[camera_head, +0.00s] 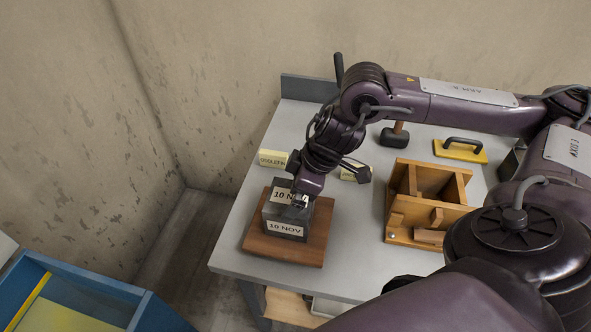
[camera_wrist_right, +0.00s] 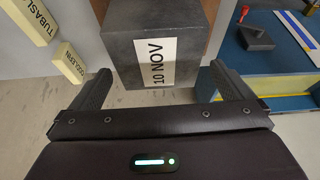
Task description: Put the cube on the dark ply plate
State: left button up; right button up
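The dark grey cube (camera_head: 274,213), with white "10 NOV" labels on its top and front, sits on the brown dark ply plate (camera_head: 318,248) near the table's left front edge. My right gripper (camera_head: 301,196) is at the cube's top, partly covering it. In the right wrist view, the cube (camera_wrist_right: 130,55) fills the upper middle, and my right gripper (camera_wrist_right: 161,72) is open, one finger on each side of it. My left gripper is not in view.
A wooden mould (camera_head: 402,222) stands right of the plate. Behind are a yellow label block (camera_head: 272,158), a mallet (camera_head: 394,138) and a yellow float (camera_head: 460,151). A blue tray bench (camera_head: 90,290) stands at lower left, across a floor gap.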

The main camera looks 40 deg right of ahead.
jog(key=v, duration=1.2)
dwell(0.4)
